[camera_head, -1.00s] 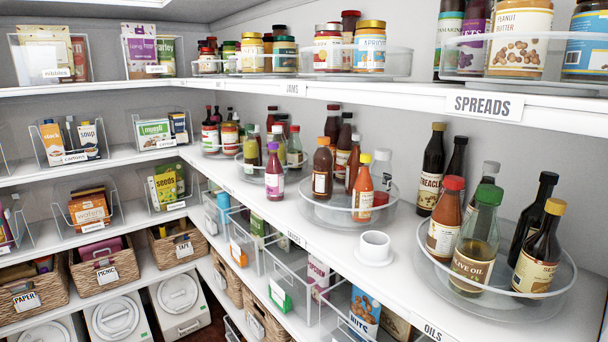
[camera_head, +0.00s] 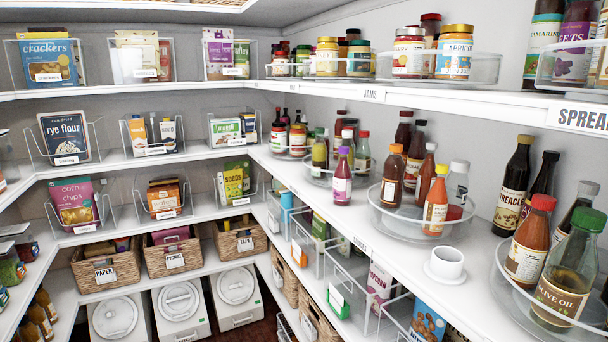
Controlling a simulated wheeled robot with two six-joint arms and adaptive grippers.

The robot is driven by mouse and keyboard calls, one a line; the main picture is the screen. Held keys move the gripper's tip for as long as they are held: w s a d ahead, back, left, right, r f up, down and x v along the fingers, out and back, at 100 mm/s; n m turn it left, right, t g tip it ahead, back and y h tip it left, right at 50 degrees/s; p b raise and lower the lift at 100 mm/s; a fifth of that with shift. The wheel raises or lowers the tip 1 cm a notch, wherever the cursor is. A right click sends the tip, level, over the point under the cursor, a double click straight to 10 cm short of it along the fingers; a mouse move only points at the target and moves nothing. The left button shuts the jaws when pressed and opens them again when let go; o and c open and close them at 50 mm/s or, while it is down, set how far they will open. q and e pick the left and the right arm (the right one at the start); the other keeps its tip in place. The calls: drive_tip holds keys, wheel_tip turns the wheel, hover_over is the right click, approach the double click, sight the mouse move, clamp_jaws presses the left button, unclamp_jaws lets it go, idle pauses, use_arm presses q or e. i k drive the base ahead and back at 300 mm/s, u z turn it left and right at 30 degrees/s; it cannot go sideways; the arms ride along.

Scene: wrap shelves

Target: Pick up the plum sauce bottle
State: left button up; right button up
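A slim bottle with a purple cap and dark purple contents (camera_head: 342,182) stands upright on the middle right-hand shelf. It is at the shelf's front edge, just in front of a clear round turntable (camera_head: 318,180). It is the only purple-capped bottle I see on this shelf. Its label is too small to read, so I cannot confirm that it is the plum sauce. Neither of my grippers is in view.
Nearer, a larger clear turntable (camera_head: 398,232) holds several sauce bottles. A small white cup-like piece (camera_head: 446,262) sits on the shelf near its edge. The olive oil bottle (camera_head: 567,275) stands on another turntable. Clear bins and baskets (camera_head: 174,257) fill lower shelves.

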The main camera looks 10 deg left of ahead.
sight(343, 176)
drive_tip(key=u, duration=1.8)
drive_tip(key=i, duration=1.4)
drive_tip(key=z, duration=3.9)
drive_tip(key=i, duration=0.35)
drive_tip(key=u, duration=0.15)
